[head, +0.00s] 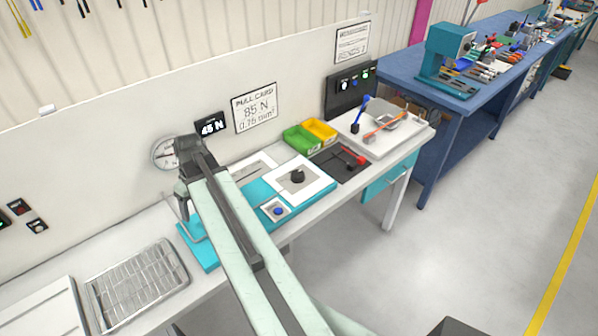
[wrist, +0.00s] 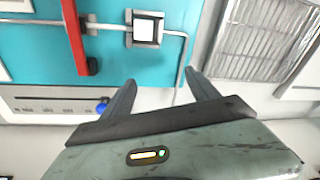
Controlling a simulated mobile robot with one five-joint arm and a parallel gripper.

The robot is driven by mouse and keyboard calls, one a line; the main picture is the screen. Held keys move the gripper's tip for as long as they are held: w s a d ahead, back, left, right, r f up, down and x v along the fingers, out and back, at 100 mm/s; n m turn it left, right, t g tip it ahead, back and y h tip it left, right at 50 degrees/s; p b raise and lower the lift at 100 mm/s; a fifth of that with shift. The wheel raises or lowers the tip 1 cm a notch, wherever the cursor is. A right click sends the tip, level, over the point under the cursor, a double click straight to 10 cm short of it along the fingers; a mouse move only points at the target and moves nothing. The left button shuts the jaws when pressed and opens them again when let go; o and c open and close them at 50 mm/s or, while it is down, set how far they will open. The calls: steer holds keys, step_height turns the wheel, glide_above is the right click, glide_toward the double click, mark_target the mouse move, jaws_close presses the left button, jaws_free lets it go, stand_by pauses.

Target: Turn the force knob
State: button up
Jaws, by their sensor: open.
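A black knob (head: 297,176) on a white square plate sits on the teal tester base (head: 262,190) in the head view; it looks like the force knob. A small display (head: 211,126) above reads 45 N, and a pull card (head: 255,108) reads 85 N, 0.75 mm². My gripper (head: 184,211) is to the left of the knob, at the left end of the teal base and partly hidden by my arm. In the wrist view my gripper (wrist: 163,95) is open with nothing between its fingers. The black knob cannot be made out there.
A round dial (head: 165,152) is on the back panel. Green (head: 302,139) and yellow (head: 320,131) bins and a red-handled lever (head: 354,159) stand to the right. A wire tray (head: 136,280) lies left.

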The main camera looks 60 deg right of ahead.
steer(key=s+d+r+t, duration=0.1)
steer(key=s+d, duration=0.2)
steer(key=d, duration=0.6)
steer(key=s+d, duration=0.3)
steer(key=d, duration=0.6)
steer(key=t+h, duration=0.1)
steer(key=t, duration=0.1)
glide_toward(298, 174)
steer(key=b+x, duration=0.7)
steer(key=x, duration=0.2)
steer(key=shift+d, duration=0.1)
steer(key=shift+r, duration=0.1)
steer(key=c, duration=1.4)
steer(key=shift+o, duration=0.2)
